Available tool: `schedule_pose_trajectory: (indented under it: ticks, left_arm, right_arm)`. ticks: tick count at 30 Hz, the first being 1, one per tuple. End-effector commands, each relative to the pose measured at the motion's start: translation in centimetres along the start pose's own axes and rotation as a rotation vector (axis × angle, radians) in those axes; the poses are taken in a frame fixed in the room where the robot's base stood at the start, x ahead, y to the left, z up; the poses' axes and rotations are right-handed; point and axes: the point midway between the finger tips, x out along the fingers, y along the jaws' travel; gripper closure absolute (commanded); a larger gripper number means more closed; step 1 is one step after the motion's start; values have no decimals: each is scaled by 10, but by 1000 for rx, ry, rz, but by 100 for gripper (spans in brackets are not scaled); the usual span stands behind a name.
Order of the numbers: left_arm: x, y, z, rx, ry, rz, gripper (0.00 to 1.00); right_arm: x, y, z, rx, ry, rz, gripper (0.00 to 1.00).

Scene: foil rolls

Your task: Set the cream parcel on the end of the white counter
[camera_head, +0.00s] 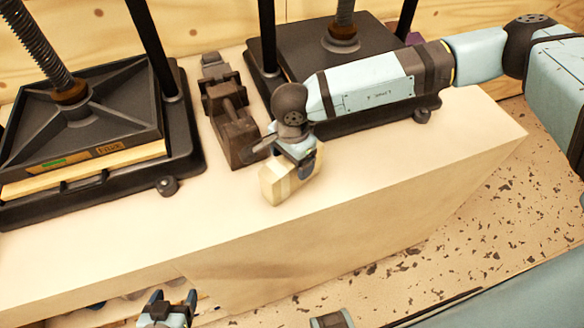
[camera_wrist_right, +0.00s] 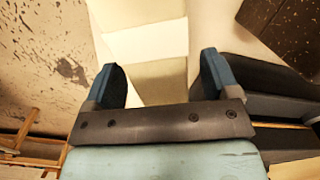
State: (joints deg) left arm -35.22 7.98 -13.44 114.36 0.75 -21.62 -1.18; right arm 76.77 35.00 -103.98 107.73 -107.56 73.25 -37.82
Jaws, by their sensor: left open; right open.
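The cream parcel (camera_head: 280,184), a small block with a paler band, sits on the white counter (camera_head: 400,160) near its front edge, mid-length. My right gripper (camera_head: 301,158) is just above and behind it, pointing down, its fingers open. In the right wrist view the parcel (camera_wrist_right: 145,42) shows ahead of and between the open fingertips (camera_wrist_right: 160,74); whether they touch it cannot be told. The gripper hides part of the parcel's top in the head view. My left gripper (camera_head: 168,308) is open and empty at the bottom, in front of the counter.
Two dark screw presses (camera_head: 85,125) and (camera_head: 345,55) stand on the counter, with a brown metal clamp-like device (camera_head: 232,120) between them, close behind the parcel. The counter's right end (camera_head: 490,128) is bare. A speckled floor (camera_head: 490,220) lies beyond its front edge.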

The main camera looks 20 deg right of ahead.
Motion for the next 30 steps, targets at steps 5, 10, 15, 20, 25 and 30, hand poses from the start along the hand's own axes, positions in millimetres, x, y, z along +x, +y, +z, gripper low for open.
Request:
schedule_pose_trajectory:
  ticks: [5,10,15,20,25,30]
  left_arm:
    - [0,0,0,0,0,0,26]
    - [0,0,1,0,-1,0,26]
    - [0,0,2,1,-3,0,26]
    - [1,0,2,1,-4,0,26]
    - [2,0,4,1,-4,0,26]
    - [4,0,7,1,-4,0,26]
  right_arm:
    - [0,0,0,0,0,0,40]
    - [0,0,0,0,0,0,79]
    - [-2,-1,0,1,0,-2,97]
    - [-3,-1,0,1,0,-2,97]
    - [-13,-1,0,1,0,-3,97]
    - [-39,-1,-1,1,0,-5,97]
